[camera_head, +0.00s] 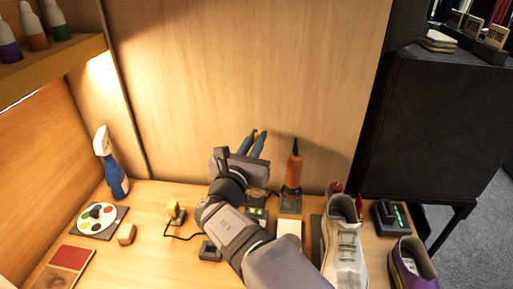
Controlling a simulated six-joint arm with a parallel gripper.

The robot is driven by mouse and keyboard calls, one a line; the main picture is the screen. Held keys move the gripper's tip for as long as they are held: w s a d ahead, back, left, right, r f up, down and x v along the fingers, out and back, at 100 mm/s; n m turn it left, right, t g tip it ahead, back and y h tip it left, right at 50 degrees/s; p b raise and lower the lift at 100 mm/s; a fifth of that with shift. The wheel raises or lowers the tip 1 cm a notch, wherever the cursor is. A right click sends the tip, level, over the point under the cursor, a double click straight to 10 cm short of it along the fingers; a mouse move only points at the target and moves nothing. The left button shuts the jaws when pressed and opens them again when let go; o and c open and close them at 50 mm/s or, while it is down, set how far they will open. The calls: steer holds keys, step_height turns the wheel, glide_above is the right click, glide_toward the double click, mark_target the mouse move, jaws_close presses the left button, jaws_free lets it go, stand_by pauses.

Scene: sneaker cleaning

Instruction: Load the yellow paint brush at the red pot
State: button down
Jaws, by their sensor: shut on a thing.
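My gripper (238,166) is in the middle of the view, above the back of the table near the rear panel. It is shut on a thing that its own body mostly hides.
A blue and white spray bottle (115,172) stands behind the palette. A yellow item (173,211) with a cord and a brown block (127,234) lie nearer the middle. An orange bottle (293,168), a white sneaker (345,245) and a purple shoe (412,265) are to the right.

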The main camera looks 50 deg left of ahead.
steer(key=s+r+n+g+p, duration=0.15)
steer(key=s+r+p, duration=0.25)
steer(key=r+p, duration=0.55)
steer(key=s+r+n+g+p, duration=0.1)
steer(key=s+r+g+p, duration=0.1)
steer(key=s+r+p, duration=0.5)
steer(key=d+f+g+h+p, duration=0.1)
steer(key=d+f+p, duration=0.3)
steer(key=d+f, duration=0.5)
steer(key=d+f+m+g+h+p, duration=0.1)
steer(key=d+f+h+p, duration=0.2)
steer(key=d+f, duration=0.6)
steer(key=shift+d+p, duration=1.05)
steer(key=shift+d, duration=2.65)
steer(key=shift+m, duration=0.25)
steer(key=shift+f, duration=0.1)
steer(key=shift+f+b, duration=2.35)
steer(key=shift+f, duration=0.5)
steer(key=shift+d+f+b, duration=0.15)
steer(key=shift+f+b, duration=0.6)
steer(key=shift+b, duration=0.05)
